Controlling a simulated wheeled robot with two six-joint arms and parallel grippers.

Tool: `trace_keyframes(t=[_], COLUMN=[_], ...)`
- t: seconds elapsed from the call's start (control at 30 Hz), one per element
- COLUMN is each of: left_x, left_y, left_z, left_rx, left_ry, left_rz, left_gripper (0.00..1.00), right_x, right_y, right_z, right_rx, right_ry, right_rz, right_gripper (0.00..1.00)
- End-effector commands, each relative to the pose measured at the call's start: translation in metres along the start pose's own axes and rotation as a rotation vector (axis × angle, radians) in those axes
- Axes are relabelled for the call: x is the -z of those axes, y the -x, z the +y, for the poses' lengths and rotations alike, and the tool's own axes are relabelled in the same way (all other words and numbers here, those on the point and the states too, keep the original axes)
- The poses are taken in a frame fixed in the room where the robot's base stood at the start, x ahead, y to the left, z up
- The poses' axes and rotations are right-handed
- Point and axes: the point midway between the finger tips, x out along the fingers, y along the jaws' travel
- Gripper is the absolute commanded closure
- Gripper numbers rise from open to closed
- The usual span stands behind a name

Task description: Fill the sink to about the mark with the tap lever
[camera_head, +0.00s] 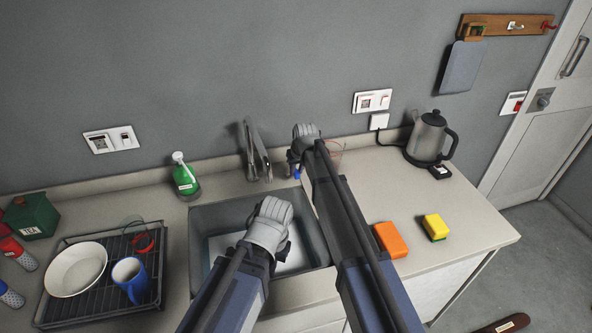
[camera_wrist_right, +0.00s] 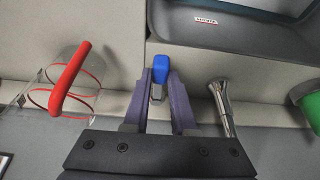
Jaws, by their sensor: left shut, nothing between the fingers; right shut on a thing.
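The grey sink (camera_head: 202,222) is set in the counter, and a paler flat area shows low inside it. I cannot tell how high any water stands. A red-and-white mark (camera_wrist_right: 205,21) shows on the sink wall in the right wrist view. The chrome tap (camera_head: 266,160) stands behind the sink; its spout (camera_wrist_right: 222,108) also shows in the wrist view. My right gripper (camera_wrist_right: 158,85) is shut on the blue-tipped tap lever (camera_wrist_right: 158,66), right of the tap in the head view. My left gripper (camera_head: 270,222) is shut and empty above the sink, hiding part of it.
A green bottle (camera_head: 185,178) stands behind the sink. A clear red-handled jug (camera_wrist_right: 72,82) is close to my right gripper. A dish rack (camera_head: 85,297) with a bowl and a blue mug is left. Orange (camera_head: 390,240) and yellow (camera_head: 435,226) sponges and a kettle (camera_head: 428,137) are right.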

Motion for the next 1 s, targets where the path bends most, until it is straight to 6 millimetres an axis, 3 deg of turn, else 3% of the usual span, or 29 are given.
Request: trace_keyframes(t=[1.0], left_x=[0.0], left_y=[0.0], left_z=[0.0], left_rx=[0.0], left_ry=[0.0], left_rz=[0.0], left_gripper=[1.0], right_x=[0.025], right_y=[-0.01], right_z=[0.059], right_rx=[0.303], right_ry=[0.73], right_rz=[0.0], right_gripper=[1.0])
